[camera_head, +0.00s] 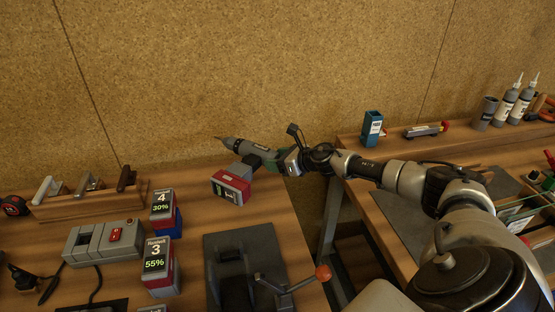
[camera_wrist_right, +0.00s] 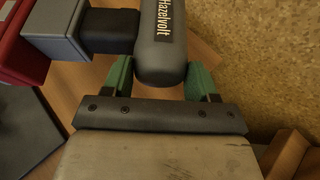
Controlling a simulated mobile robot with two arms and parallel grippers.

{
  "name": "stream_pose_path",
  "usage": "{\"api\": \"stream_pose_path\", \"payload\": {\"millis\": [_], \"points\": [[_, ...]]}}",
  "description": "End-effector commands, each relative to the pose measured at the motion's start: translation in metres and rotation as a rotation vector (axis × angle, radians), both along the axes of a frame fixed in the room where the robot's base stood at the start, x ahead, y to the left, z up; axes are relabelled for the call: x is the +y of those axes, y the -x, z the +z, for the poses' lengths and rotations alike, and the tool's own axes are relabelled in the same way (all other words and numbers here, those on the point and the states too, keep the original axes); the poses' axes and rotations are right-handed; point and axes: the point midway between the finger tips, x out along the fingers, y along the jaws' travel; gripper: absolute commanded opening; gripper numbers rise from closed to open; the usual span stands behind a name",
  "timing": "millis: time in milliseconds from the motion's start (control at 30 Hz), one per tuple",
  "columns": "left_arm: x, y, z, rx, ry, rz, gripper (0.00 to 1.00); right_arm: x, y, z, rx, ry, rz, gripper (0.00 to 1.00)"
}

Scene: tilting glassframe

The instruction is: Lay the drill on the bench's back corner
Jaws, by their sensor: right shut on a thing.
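The drill (camera_head: 240,147) is grey with a red battery (camera_head: 232,186) at its grip end. Its bit points left, toward the cork wall. My right gripper (camera_head: 270,157) is shut on the rear of the drill's body. In the right wrist view the green fingers (camera_wrist_right: 161,84) stand on either side of the grey drill body (camera_wrist_right: 160,45). The drill is over the back right part of the left wooden bench (camera_head: 200,232), near its corner. I cannot tell whether it touches the bench top. My left gripper is not in view.
Batteries marked 4 (camera_head: 162,203) and 3 (camera_head: 158,265) stand left of a dark vise-like tool (camera_head: 232,268) with a red-knobbed lever. A tool rack (camera_head: 90,195) sits at the back left. A gap separates this bench from the right bench (camera_head: 350,145), which holds bottles (camera_head: 508,105).

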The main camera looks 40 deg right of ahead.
Motion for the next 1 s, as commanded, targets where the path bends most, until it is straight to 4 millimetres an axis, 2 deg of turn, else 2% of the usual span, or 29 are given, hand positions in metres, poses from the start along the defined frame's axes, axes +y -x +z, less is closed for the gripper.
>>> {"api": "stream_pose_path", "payload": {"millis": [33,700,1000], "points": [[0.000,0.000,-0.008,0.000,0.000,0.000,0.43,0.000,-0.002,-0.003,-0.010,-0.005,-0.004,0.00],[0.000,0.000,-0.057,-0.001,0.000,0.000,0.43,0.000,-0.002,-0.057,-0.010,-0.005,-0.003,0.00],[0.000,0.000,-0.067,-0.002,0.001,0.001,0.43,0.000,-0.002,-0.067,-0.010,-0.005,-0.003,0.00]]}}
